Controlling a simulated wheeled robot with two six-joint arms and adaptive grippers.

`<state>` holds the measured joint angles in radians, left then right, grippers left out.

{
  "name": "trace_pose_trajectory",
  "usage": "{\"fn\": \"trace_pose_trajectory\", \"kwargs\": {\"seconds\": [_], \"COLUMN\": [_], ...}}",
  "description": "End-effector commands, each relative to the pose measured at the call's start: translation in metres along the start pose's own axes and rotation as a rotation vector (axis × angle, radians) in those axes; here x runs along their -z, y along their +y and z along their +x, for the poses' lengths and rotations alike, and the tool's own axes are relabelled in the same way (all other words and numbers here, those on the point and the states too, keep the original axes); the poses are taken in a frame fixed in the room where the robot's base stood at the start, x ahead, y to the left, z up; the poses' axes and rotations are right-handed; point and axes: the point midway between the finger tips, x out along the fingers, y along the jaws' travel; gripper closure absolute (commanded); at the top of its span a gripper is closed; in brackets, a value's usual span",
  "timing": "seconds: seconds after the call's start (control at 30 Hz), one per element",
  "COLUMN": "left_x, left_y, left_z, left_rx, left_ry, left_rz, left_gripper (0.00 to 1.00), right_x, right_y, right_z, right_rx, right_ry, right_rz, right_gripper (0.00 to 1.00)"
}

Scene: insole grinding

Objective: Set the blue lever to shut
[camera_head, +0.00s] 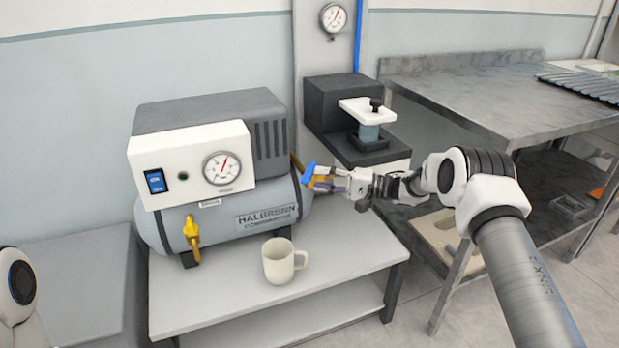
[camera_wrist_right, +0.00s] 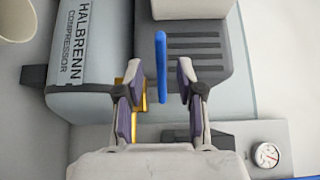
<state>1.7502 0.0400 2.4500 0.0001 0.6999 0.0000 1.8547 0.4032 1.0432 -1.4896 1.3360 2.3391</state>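The blue lever (camera_head: 308,173) is at the right end of the grey compressor (camera_head: 160,230), by a brass-coloured fitting (camera_wrist_right: 141,98). In the right wrist view the lever (camera_wrist_right: 161,65) shows as a narrow blue bar. My right gripper (camera_head: 322,180) is at the lever. In the wrist view its two fingers (camera_wrist_right: 159,72) are apart, with the lever between them and a gap on each side. They do not appear to touch it. Only a piece of my left arm shows at the lower left edge; its gripper is out of view.
A yellow lever (camera_head: 191,232) is on the compressor's front. A white mug (camera_head: 279,262) stands on the table (camera_head: 335,255) in front. A dark stand with a white-topped press (camera_head: 367,112) is behind my right gripper. A metal bench (camera_head: 470,95) is at the right.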

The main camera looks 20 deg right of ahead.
Motion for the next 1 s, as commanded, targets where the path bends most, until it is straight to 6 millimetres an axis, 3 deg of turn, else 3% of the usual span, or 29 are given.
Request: {"fn": "trace_pose_trajectory", "kwargs": {"seconds": [0.1,0.3,0.6,0.67,0.7,0.73,0.77,0.87,0.93,1.0], "left_x": [0.000,0.000,0.000,0.000,0.000,0.000,0.000,0.000,0.000,0.000], "left_y": [0.000,0.000,0.000,0.000,0.000,0.000,0.000,0.000,0.000,0.000], "left_z": [0.000,0.000,0.000,0.000,0.000,0.000,0.000,0.000,0.000,0.000], "left_rx": [0.000,0.000,0.000,0.000,0.000,0.000,0.000,0.000,0.000,0.000], "left_ry": [0.000,0.000,0.000,0.000,0.000,0.000,0.000,0.000,0.000,0.000], "left_rz": [0.000,0.000,0.000,0.000,0.000,0.000,0.000,0.000,0.000,0.000], "left_gripper": [0.60,0.60,0.60,0.60,0.60,0.60,0.60,0.60,0.60,0.60], "right_x": [0.001,0.001,0.000,-0.001,-0.004,-0.009,-0.017,-0.063,-0.108,-0.158], "right_y": [0.000,0.000,0.000,0.001,0.005,0.011,0.020,0.072,0.127,0.186], "right_z": [-0.034,-0.070,-0.076,-0.075,-0.071,-0.065,-0.056,-0.015,0.004,0.002], "right_rx": [0.002,0.001,0.000,-0.001,-0.001,-0.004,-0.006,-0.042,-0.130,-0.302], "right_ry": [0.004,0.003,0.000,0.000,-0.001,-0.001,0.000,0.040,0.126,0.221], "right_rz": [0.002,0.002,0.000,0.003,0.011,0.023,0.040,0.121,0.144,0.115], "right_gripper": [0.62,0.62,0.62,0.80,0.94,1.00,1.00,1.00,1.00,1.00]}}
